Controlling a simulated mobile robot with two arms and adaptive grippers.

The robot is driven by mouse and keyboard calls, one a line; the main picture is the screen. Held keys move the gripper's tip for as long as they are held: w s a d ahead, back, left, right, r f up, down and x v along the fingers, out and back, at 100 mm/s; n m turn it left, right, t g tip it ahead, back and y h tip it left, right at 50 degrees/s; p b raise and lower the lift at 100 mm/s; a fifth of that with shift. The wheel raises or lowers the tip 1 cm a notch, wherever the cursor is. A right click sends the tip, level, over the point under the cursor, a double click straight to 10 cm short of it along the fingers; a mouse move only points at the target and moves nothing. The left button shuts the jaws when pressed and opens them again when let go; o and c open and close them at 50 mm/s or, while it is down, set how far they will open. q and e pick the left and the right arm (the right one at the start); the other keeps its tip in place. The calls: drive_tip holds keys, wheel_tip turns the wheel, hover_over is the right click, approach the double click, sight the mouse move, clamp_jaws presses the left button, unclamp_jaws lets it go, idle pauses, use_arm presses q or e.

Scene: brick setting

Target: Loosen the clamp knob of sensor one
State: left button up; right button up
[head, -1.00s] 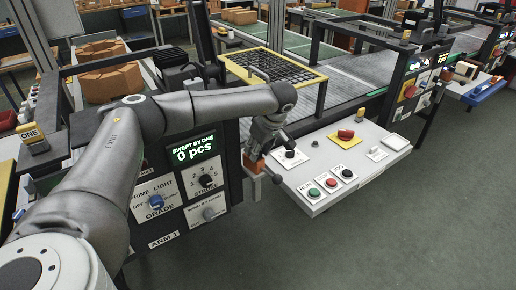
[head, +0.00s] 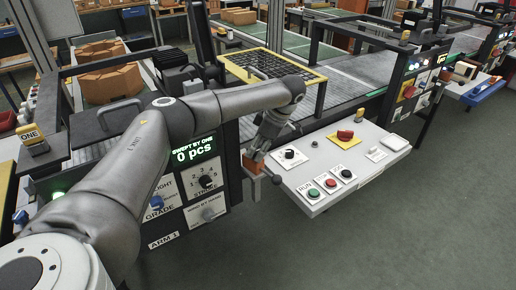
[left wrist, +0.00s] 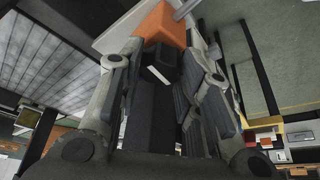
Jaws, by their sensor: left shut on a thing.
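A grey post with a yellow top marked ONE (head: 33,138) stands at the far left in the head view. A blue knob (head: 20,216) shows below it, and I cannot tell whether it is the clamp knob. My left gripper (head: 256,155) is at the left end of the white console, tilted down over an orange block (head: 253,166). In the left wrist view its fingers (left wrist: 170,85) are shut on a dark block (left wrist: 160,62) with a white stripe. The orange block (left wrist: 163,27) is just beyond it. My right gripper is out of view.
A dark ball knob (head: 277,180) sticks out beside the orange block. The white console (head: 318,158) carries a red switch and several buttons. The ARM 1 panel (head: 208,187) with dials stands left of my gripper. Floor at the lower right is clear.

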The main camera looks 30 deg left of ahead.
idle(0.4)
use_arm(q)
drive_tip(key=o, duration=1)
drive_tip(key=shift+r, duration=0.1)
drive_tip(key=v, duration=1.1)
drive_tip(key=shift+r, duration=0.4)
drive_tip(key=shift+w+d+f, duration=0.1)
drive_tip(key=shift+w+d, duration=0.05)
